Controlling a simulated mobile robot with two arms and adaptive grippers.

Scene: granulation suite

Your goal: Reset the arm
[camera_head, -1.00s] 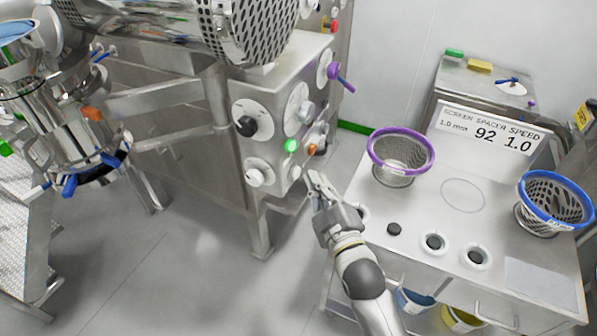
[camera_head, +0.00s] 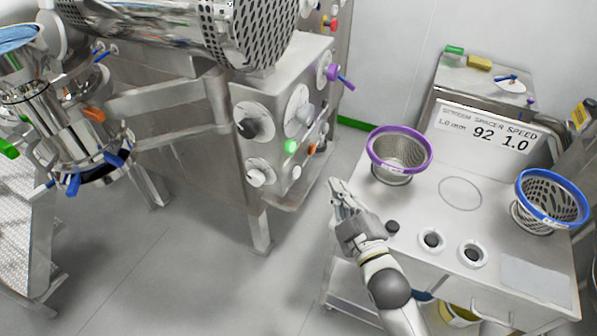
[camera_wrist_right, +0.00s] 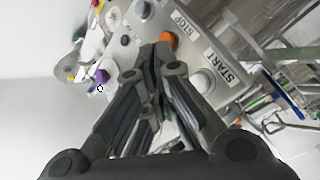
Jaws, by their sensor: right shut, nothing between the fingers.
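My right gripper (camera_head: 339,188) is in the middle of the head view, in front of the left edge of the steel table. It is shut and empty. In the right wrist view its closed fingers (camera_wrist_right: 158,62) point toward a control panel with an orange button (camera_wrist_right: 168,38) and START and STOP labels. In the head view the gripper is apart from the machine's control panel (camera_head: 275,125), below and to the right of its green button (camera_head: 291,147). My left gripper does not show.
The steel table (camera_head: 430,205) holds a purple-rimmed basket (camera_head: 400,152), a blue-rimmed basket (camera_head: 552,200) and black-centred round fittings. A sign (camera_head: 490,128) stands behind them. A steel vessel (camera_head: 65,120) stands at left.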

